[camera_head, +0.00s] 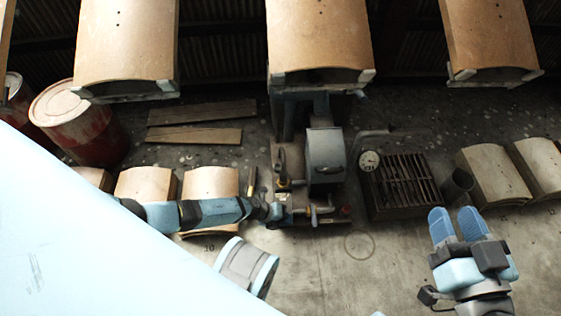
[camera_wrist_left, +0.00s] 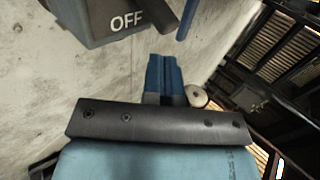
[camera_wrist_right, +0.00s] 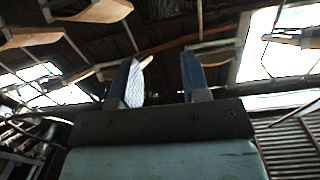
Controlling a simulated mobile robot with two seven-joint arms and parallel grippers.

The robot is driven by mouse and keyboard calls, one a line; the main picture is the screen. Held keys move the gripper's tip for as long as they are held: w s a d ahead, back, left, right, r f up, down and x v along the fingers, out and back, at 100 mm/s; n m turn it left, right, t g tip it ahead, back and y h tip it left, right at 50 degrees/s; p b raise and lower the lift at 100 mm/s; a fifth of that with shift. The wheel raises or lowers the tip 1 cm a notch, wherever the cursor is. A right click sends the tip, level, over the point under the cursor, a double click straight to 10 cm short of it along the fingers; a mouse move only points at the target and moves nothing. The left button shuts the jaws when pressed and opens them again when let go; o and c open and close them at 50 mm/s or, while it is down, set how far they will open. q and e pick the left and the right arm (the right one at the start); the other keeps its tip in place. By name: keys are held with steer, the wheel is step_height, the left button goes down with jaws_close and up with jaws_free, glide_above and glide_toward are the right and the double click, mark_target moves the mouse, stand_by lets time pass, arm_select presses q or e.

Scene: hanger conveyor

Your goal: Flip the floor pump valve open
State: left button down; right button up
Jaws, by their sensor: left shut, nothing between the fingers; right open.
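The floor pump (camera_head: 325,160) is a grey machine on a floor base in the middle of the head view, with brass-coloured pipework (camera_head: 322,210) at its front. My left gripper (camera_head: 285,213) is at the front left of this pipework; its blue fingers (camera_wrist_left: 165,78) are shut together and empty. In the left wrist view a grey block marked OFF (camera_wrist_left: 118,25) is ahead to the left, with a dark bar (camera_wrist_left: 163,14) beside it, perhaps the valve handle. I cannot tell whether the fingers touch it. My right gripper (camera_head: 456,222) is open and empty, right of the pump.
A dark slatted grate (camera_head: 404,182) and a round gauge (camera_head: 369,160) are right of the pump. Curved wooden seats (camera_head: 320,35) hang above. Bare floor lies in front of the pump.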

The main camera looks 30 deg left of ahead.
mark_target(313, 216)
arm_select(q)
steer(key=w+d+f+b, duration=0.2)
steer(key=w+d+f, duration=0.1)
steer(key=d, duration=0.3)
steer(key=shift+w+b, duration=0.35)
steer(key=shift+w, duration=0.2)
arm_select(e)
steer(key=shift+w+d+r+n+t+y, duration=0.2)
steer(key=shift+w+d+n+t, duration=0.2)
steer(key=shift+n, duration=0.2)
steer(key=shift+w+d+r+n+t+y, duration=0.1)
steer(key=shift+w+d+n+t+y, duration=0.15)
steer(key=shift+w+n, duration=0.3)
arm_select(q)
steer(key=shift+r, duration=0.1)
arm_select(e)
steer(key=shift+a, duration=0.1)
arm_select(q)
steer(key=shift+d+n+t, duration=0.2)
steer(key=shift+n+t, duration=0.1)
steer(key=shift+n, duration=0.1)
arm_select(e)
steer(key=shift+w+f, duration=0.15)
steer(key=shift+w, duration=0.2)
